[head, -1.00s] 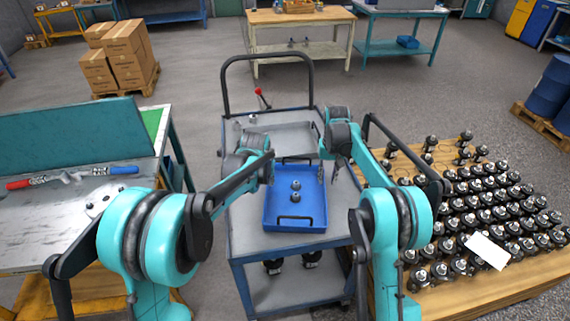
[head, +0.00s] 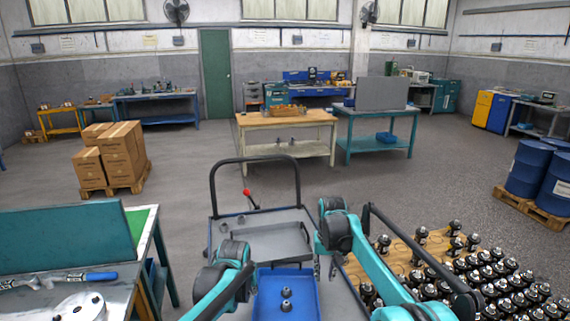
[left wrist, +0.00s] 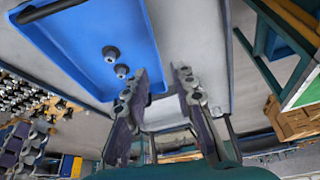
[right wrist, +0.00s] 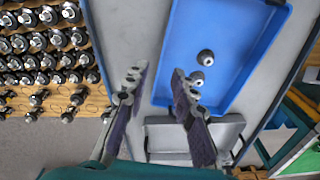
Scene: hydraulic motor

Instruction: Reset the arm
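My right gripper (head: 333,268) hangs at the right edge of the blue tray in the head view. In the right wrist view (right wrist: 158,74) its fingers are apart, with nothing between them. My left gripper is mostly hidden behind its arm in the head view. In the left wrist view (left wrist: 161,76) its fingers are apart and empty, over the cart top beside the tray. The blue tray (head: 268,305) lies on the cart, and two small grey-black fittings (head: 286,292) stand in it. They also show in the right wrist view (right wrist: 206,57).
The cart (head: 345,300) has a dark push handle and a grey tray (head: 270,240) at its far end. A wooden pallet (head: 355,265) with many black motor parts stands at right. A workbench (head: 130,290) with a teal panel stands at left.

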